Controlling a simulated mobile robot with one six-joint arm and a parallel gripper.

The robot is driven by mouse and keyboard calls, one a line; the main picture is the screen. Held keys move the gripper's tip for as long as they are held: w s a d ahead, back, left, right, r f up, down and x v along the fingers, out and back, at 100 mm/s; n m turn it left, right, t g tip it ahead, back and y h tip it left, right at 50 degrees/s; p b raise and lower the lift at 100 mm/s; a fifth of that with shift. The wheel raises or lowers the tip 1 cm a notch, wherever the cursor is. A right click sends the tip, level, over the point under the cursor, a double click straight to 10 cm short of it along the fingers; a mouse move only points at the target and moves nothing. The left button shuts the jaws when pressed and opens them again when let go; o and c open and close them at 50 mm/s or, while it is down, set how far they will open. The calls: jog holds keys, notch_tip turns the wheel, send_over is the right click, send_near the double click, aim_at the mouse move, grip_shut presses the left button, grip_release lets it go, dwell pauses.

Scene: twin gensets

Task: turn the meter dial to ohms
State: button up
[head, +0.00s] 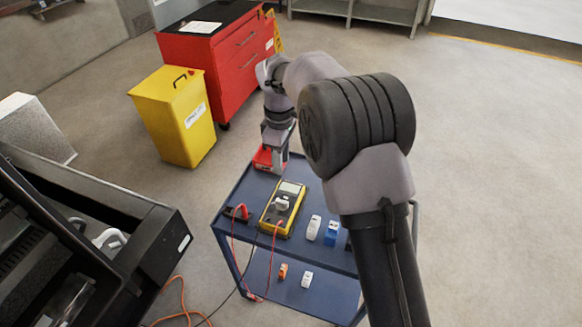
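The yellow meter (267,219) lies on the blue cart's top, with its grey screen (290,188) toward the back. A pale dial knob (281,204) shows on its dark face; its pointer and the markings are too small to read. Red and black leads run from the meter's near end. My gripper (274,158) points down at the cart's back left, behind the meter and apart from it. It is beside or over a red object (263,158); I cannot tell whether they touch. Its fingers are too small and partly hidden to tell their opening.
The blue cart (232,205) also carries a red clamp or probe (241,211), a white item (313,228) and a blue item (331,233). Small orange and white items lie on its lower shelf. A yellow bin (170,120), red cabinet (210,65) and black machine (150,240) stand left.

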aim_at(282, 202)
jog(key=f+b, duration=0.2)
jog(key=f, duration=0.3)
jog(key=f+b, duration=0.2)
jog(key=f, duration=0.4)
jog(key=f+b, duration=0.1)
jog(key=f, duration=0.4)
jog(key=shift+s+a+f+b, duration=0.15)
jog(key=shift+s+f+b, duration=0.15)
jog(key=shift+f+b, duration=0.1)
jog(key=shift+r, duration=0.1)
grip_shut()
